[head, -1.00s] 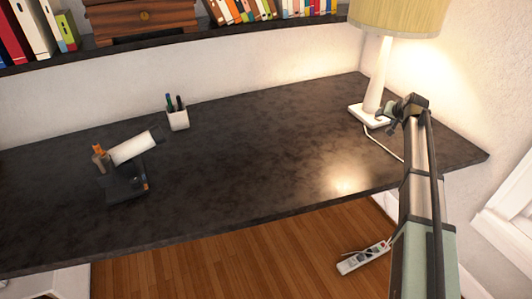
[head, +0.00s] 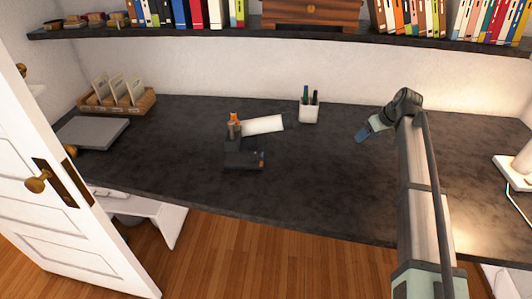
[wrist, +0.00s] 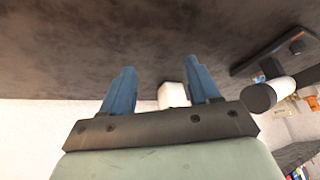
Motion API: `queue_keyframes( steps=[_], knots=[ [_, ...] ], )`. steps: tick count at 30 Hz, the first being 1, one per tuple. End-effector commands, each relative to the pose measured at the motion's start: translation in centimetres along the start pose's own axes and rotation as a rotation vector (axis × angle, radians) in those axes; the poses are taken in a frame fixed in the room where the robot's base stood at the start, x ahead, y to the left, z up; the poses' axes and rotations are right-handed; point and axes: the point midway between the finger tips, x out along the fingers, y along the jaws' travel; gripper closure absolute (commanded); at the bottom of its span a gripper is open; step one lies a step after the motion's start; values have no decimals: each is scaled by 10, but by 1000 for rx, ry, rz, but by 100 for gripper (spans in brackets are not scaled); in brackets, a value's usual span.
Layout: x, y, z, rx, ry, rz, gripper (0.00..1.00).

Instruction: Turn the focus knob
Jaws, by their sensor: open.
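The instrument (head: 262,125) stands on the dark desk, with a white tube, a dark base (head: 245,160) and orange-and-brown parts (head: 234,120) at its left end. A small orange spot (head: 262,158) shows on the base; I cannot tell which part is the focus knob. My gripper (head: 362,135) is to the right of the instrument, apart from it. In the wrist view my gripper (wrist: 160,88) has its two blue fingers apart with nothing between them. The instrument shows there at the right (wrist: 283,90), its dark tube end towards the fingers.
A white pen cup (head: 309,113) stands behind, between instrument and gripper. A file rack (head: 118,102) and grey laptop (head: 92,132) are at left, near an open white door (head: 75,210). A lamp base (head: 512,172) is at right. The desk front is clear.

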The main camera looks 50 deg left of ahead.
Motion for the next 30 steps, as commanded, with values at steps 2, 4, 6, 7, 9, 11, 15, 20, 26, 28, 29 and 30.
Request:
queue_keyframes(
  steps=[2,4,6,7,9,11,15,20,26,28,29,30],
  knots=[
    [12,-42,-23,-99,-25,-49,39],
    [20,-78,-39,-183,-47,-91,39],
    [27,-113,-53,-267,-67,-132,39],
    [30,-128,-59,-303,-75,-150,39],
    [36,-163,-72,-388,-92,-190,39],
    [40,-192,-84,-460,-103,-221,39],
    [45,-246,-109,-603,-115,-274,39],
    [48,-289,-129,-717,-117,-311,39],
    [50,-310,-137,-774,-117,-329,39],
    [54,-312,-136,-777,-117,-330,39],
    [56,-313,-136,-777,-117,-331,39],
    [60,-314,-135,-777,-117,-331,39]
  ],
)
